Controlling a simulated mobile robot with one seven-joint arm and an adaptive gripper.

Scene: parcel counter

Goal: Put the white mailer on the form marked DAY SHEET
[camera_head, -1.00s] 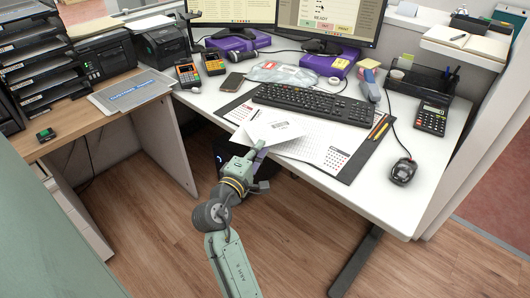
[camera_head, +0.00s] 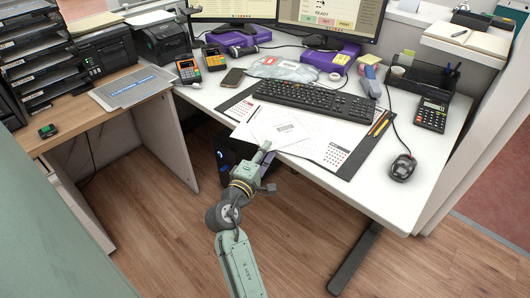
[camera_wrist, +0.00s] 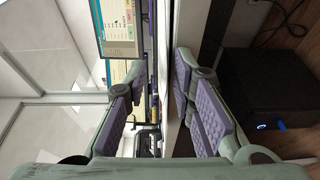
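The white mailer (camera_head: 275,131), a flat white piece with a small printed label, lies on the desk pad near the desk's front edge. Part of the printed white paper (camera_head: 318,143) on the pad shows around it. I cannot read DAY SHEET on any paper, so I cannot tell which form it is. My gripper (camera_head: 265,147) is at the front edge, just in front of the mailer. In the wrist view my gripper (camera_wrist: 160,80) has its purple-padded fingers apart, with nothing held between them. The desk's edge (camera_wrist: 172,120) shows beyond the gap; the mailer's face does not show there.
A keyboard (camera_head: 312,100) lies behind the papers. Pencils (camera_head: 379,125), a mouse (camera_head: 402,167) and a calculator (camera_head: 431,115) are to the right. A clear plastic packet (camera_head: 284,69) lies behind the keyboard. A dark computer case (camera_wrist: 265,90) stands below the desk.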

